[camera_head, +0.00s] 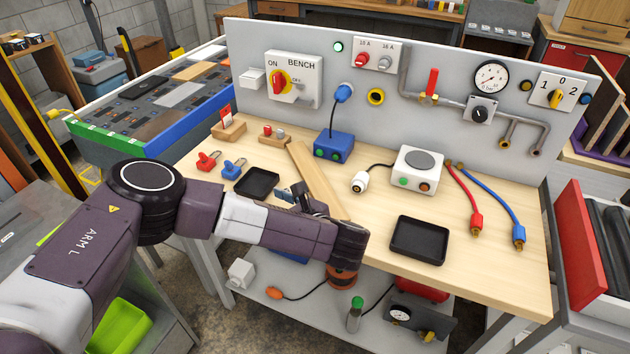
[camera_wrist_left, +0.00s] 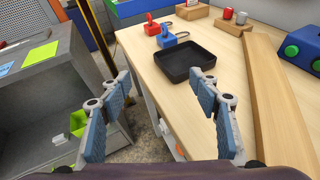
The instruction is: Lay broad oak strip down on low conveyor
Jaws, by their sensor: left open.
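A broad light wooden strip (camera_head: 313,176), taken as the oak strip, lies flat on the workbench (camera_head: 480,265), slanting from the blue box toward the front edge. It also shows at the right of the left wrist view (camera_wrist_left: 272,95). My left gripper (camera_head: 298,197) is over the bench's front part, and its arm hides the strip's near end. In the left wrist view its two blue-padded fingers (camera_wrist_left: 160,105) are wide apart with nothing between them; the strip is right of them. A low blue-and-green-sided bed (camera_head: 190,122), apparently the conveyor, stands at the left back. My right gripper is not in view.
A black tray (camera_head: 257,183) lies left of the strip, another (camera_head: 418,240) to its right. Red (camera_head: 207,161) and blue (camera_head: 232,168) padlocks, a blue box (camera_head: 333,146) and a white box (camera_head: 418,170) stand nearby. A grey panel (camera_head: 440,65) rises behind. Flat pieces cover much of the bed.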

